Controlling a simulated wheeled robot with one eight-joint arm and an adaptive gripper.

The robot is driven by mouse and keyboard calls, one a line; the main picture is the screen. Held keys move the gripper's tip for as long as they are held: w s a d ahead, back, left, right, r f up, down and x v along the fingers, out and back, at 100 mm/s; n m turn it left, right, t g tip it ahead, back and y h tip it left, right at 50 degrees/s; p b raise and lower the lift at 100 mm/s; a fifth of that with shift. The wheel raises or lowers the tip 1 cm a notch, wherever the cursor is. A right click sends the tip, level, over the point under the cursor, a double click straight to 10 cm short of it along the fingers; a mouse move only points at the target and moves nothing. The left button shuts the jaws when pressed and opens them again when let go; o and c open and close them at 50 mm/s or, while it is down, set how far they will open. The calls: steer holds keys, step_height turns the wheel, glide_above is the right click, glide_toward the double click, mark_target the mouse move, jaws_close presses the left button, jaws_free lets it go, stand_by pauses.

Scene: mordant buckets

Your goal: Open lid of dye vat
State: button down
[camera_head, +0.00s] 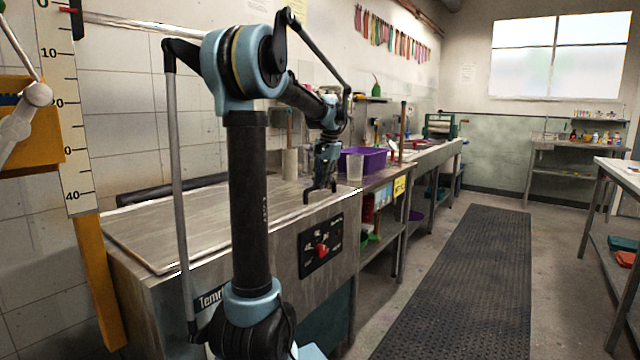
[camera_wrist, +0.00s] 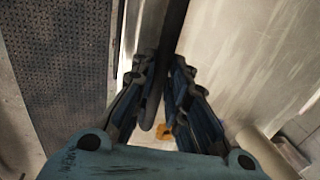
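The dye vat is a long steel box (camera_head: 335,272) at the left with a control panel and red knob (camera_head: 321,250) on its front. Its flat, streaked metal lid (camera_head: 205,222) lies shut on top. In the wrist view my gripper (camera_wrist: 162,65) straddles a dark strip along the vat's front edge. The pale lid surface (camera_wrist: 235,60) is to its right. I cannot tell whether the fingers touch anything.
A purple bin (camera_head: 365,160) and a clear cup (camera_head: 355,168) stand just beyond the vat. A black floor mat (camera_head: 460,280) runs along the aisle. A yellow post with a ruler (camera_head: 95,275) is at the left. A table (camera_head: 622,175) stands at the right.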

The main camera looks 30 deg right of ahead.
steer(key=shift+w+r, duration=0.1)
steer(key=shift+r, duration=0.1)
steer(key=w+a+r+g, duration=0.1)
steer(key=w+r, duration=0.3)
steer(key=r, duration=0.4)
steer(key=w+a+r, duration=0.2)
steer(key=w+r, duration=0.2)
steer(key=r, duration=0.5)
steer(key=w+a+r+g+h, duration=0.1)
steer(key=w+r, duration=0.3)
steer(key=r, duration=0.4)
steer(key=shift+a+r+g, duration=0.3)
steer(key=shift+a+r, duration=0.05)
steer(key=shift+a, duration=0.35)
steer(key=c, duration=1.9)
jaws_free()
steer(key=o, duration=0.3)
steer(key=shift+w+a+f, duration=0.15)
steer(key=shift+w+f, duration=0.05)
steer(key=shift+w, duration=0.15)
steer(key=shift+o, duration=0.2)
